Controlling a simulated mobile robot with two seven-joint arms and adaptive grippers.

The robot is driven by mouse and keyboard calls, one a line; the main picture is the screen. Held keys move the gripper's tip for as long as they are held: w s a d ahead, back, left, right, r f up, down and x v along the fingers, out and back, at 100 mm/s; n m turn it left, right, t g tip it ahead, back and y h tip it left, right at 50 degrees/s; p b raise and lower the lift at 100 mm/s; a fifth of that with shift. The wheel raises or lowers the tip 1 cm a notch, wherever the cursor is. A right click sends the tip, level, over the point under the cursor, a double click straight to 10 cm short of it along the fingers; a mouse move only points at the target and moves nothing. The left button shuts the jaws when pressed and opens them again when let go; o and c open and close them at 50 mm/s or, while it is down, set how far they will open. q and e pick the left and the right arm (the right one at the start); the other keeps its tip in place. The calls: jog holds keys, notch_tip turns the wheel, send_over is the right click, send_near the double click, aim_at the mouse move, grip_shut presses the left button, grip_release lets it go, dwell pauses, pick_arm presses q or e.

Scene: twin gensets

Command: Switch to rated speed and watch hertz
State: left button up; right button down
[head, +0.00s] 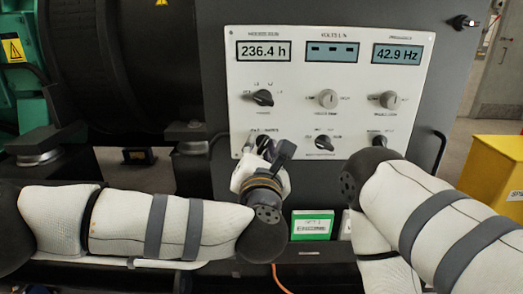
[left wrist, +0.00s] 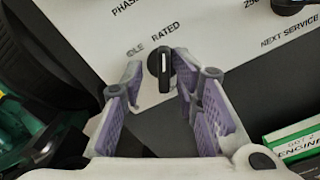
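The idle/rated switch, a black knob (left wrist: 165,72) with a white line, is on the pale panel. In the left wrist view its line stands roughly upright, below the word RATED; IDLE is to its left. My left gripper (left wrist: 158,80) is open, one purple-padded finger on each side of the knob; I cannot tell whether they touch it. In the head view the left gripper (head: 272,150) is at the panel's lower left and partly hides this knob. The frequency display (head: 397,54) reads 42.9 Hz. My right gripper is out of view.
The panel (head: 300,95) also has a display of 236.4 h (head: 264,51), a middle display with dashes (head: 332,52), and several other knobs. A green-labelled box (head: 312,226) is below the panel. A yellow bin (head: 487,170) stands at right.

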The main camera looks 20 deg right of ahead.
pick_arm(q)
jog(key=shift+d+f, duration=0.1)
jog(key=shift+s, duration=0.35)
jog(key=v, duration=1.1)
jog(key=shift+s, duration=0.1)
